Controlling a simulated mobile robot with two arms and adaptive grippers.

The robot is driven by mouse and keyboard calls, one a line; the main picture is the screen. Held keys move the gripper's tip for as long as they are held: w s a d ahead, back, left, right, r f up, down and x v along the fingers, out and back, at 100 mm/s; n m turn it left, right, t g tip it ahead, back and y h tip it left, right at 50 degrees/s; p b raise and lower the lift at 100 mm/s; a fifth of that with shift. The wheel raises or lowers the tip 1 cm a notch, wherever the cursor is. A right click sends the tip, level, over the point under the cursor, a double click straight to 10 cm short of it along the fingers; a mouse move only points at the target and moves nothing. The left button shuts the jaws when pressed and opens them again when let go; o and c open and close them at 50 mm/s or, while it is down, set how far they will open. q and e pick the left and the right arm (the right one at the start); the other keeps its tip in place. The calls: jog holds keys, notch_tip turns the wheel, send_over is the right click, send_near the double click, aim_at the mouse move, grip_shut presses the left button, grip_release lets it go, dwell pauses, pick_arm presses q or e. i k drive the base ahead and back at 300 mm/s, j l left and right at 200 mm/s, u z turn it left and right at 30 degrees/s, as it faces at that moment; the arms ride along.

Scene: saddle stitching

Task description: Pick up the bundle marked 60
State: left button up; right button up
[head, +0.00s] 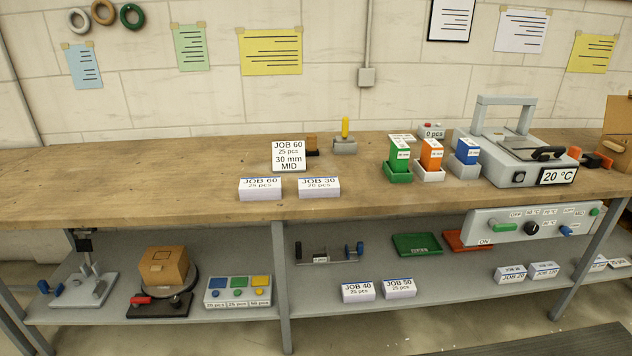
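The bundle marked JOB 60, 25 pcs (260,189) is a white block of sheets lying near the front edge of the wooden bench top (130,185). A similar bundle marked JOB 30 (319,187) lies to its right, with a gap between them. A white sign reading JOB 60, 25 pcs, 30 mm, MID (289,156) stands just behind the two bundles. Neither of my grippers is in view.
Green (398,160), orange (430,160) and blue (465,158) boxes stand to the right, beside a grey machine (518,150) showing 20 °C. The bench left of the bundle is clear. The lower shelf (240,265) holds JOB 40 (358,292) and JOB 50 (399,288) bundles.

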aim_at(265, 188)
jog(key=i+l+u, duration=0.15)
jog(key=u, duration=0.25)
jog(key=i+l+u, duration=0.15)
jog(key=u, duration=0.2)
jog(key=i+l+u, duration=0.1)
jog(key=l+u, duration=0.5)
jog(key=u, duration=0.15)
jog(key=i+l, duration=0.05)
